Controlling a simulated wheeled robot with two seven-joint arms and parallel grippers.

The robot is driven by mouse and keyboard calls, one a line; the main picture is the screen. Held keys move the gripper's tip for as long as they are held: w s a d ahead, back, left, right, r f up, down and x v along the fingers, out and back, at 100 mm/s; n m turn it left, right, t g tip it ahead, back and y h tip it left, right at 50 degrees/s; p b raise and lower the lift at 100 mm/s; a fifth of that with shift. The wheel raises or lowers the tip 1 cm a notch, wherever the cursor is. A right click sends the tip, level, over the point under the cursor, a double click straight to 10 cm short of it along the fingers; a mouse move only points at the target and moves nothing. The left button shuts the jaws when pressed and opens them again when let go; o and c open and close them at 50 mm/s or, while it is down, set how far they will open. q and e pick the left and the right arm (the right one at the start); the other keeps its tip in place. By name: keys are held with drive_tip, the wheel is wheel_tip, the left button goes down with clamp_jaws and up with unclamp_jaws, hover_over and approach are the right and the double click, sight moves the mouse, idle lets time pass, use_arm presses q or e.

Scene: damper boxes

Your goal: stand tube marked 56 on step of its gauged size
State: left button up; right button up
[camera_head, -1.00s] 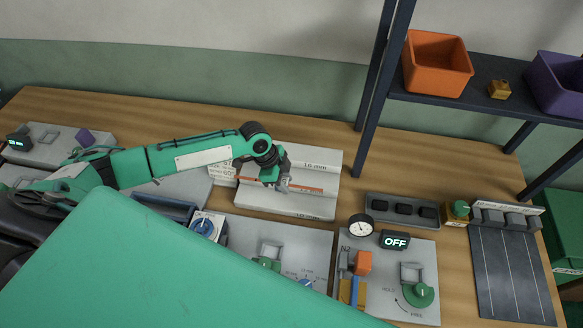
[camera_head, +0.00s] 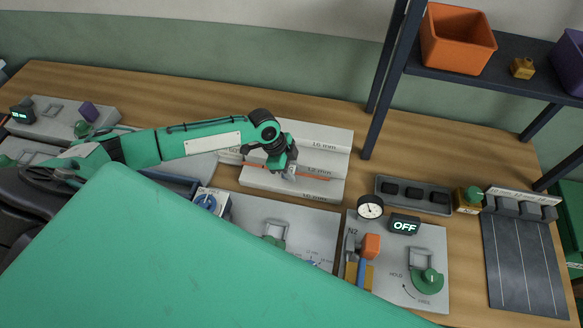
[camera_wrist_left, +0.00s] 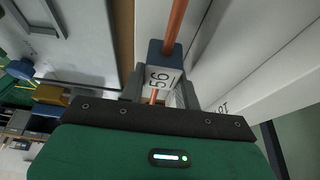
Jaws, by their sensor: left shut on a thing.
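A thin copper-coloured tube (camera_head: 314,177) lies roughly level across the front of a pale stepped stand (camera_head: 338,160). The upper step reads 16 mm and the lowest 10 mm; the middle label is hard to read. My left gripper (camera_head: 287,172) is shut on the tube. In the left wrist view a dark blue collar (camera_wrist_left: 164,50) with a white tag marked 56 sits between the fingers, and the copper tube (camera_wrist_left: 175,16) runs out beyond it. I cannot tell whether the tube touches a step. My right gripper is not in view.
A panel with a gauge (camera_head: 370,207), an OFF display (camera_head: 404,225) and a green knob (camera_head: 428,282) lies right of the stand. A dark shelf post (camera_head: 388,80) rises behind the stand's right side.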

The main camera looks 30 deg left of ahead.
use_arm(q)
drive_tip(key=shift+f, duration=0.3)
drive_tip(key=shift+f+b, duration=0.6)
drive_tip(key=shift+f, duration=0.2)
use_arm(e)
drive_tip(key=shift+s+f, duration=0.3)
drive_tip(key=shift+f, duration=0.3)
use_arm(q)
drive_tip(key=o, duration=1.2)
drive_tip(key=shift+c, duration=0.2)
drive_tip(key=shift+s+r, duration=0.1)
